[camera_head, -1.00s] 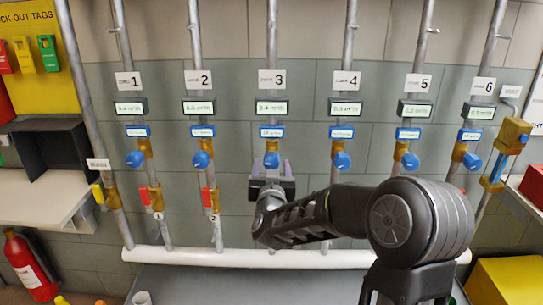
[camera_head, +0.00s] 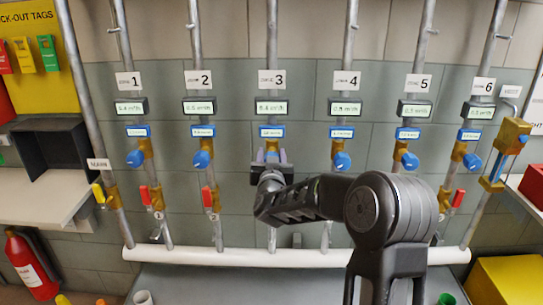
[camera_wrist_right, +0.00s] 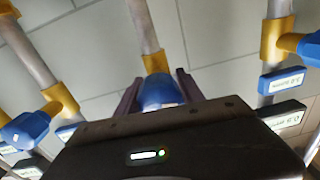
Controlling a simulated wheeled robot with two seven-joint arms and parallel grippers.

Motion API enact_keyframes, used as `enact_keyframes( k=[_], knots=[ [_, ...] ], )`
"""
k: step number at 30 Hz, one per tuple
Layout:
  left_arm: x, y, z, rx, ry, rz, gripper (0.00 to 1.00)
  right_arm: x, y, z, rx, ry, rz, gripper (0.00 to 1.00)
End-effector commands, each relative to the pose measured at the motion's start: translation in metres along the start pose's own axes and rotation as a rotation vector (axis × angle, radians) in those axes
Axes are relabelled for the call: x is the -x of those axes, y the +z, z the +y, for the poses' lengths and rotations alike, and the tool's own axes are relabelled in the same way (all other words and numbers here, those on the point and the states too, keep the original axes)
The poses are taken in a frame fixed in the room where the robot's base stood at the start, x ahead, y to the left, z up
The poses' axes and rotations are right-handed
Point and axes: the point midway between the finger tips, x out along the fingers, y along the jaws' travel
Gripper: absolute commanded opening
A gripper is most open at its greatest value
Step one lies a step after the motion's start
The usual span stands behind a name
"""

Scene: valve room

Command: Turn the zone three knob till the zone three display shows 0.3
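The zone three display (camera_head: 271,108) is a lit panel under the "3" sign; its digits are too blurred to read surely. The blue zone three knob shows in the right wrist view (camera_wrist_right: 160,92), on a brass valve fitting (camera_wrist_right: 155,62). In the head view my gripper mostly hides it. My right gripper (camera_head: 270,156) is at this knob, one purple-grey finger on each side. The fingers look apart, with the knob between them and slight gaps; contact is not clear. My left gripper is not in view.
Neighbouring blue knobs for zone two (camera_head: 202,159) and zone four (camera_head: 341,161) flank the gripper on their own pipes. A white horizontal pipe (camera_head: 240,257) runs below. Red-handled valves (camera_head: 207,197) are lower left. A grey shelf box (camera_head: 45,150) stands at the left.

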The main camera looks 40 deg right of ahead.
Motion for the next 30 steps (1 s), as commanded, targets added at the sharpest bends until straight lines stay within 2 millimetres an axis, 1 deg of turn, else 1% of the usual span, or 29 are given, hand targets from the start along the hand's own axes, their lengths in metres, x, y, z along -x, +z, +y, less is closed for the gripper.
enact_keyframes(
  k=[1, 2, 15, 17, 20, 23, 27, 30],
  knots=[
    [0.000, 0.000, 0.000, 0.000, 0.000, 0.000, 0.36, 0.000, 0.000, 0.000, 0.000, 0.000, 0.000, 0.40],
    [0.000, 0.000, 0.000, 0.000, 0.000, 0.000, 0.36, 0.000, 0.000, 0.000, 0.000, 0.000, 0.000, 0.38],
    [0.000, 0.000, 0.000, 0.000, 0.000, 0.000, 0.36, 0.000, 0.000, 0.000, 0.000, -0.001, 0.000, 0.02],
    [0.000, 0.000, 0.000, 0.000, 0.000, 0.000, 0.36, 0.000, 0.000, 0.000, -0.001, -0.001, 0.000, 0.01],
    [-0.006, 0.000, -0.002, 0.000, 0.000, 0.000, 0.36, 0.000, 0.002, 0.000, -0.020, -0.001, 0.002, 0.01],
    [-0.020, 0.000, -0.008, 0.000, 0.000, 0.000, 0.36, 0.000, 0.005, 0.000, -0.081, -0.002, 0.006, 0.01],
    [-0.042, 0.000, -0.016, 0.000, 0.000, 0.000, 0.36, 0.000, 0.006, 0.000, -0.216, -0.003, 0.011, 0.01],
    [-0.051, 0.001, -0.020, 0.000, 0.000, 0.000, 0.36, 0.000, 0.004, 0.001, -0.297, -0.002, 0.011, 0.01]
  ],
)
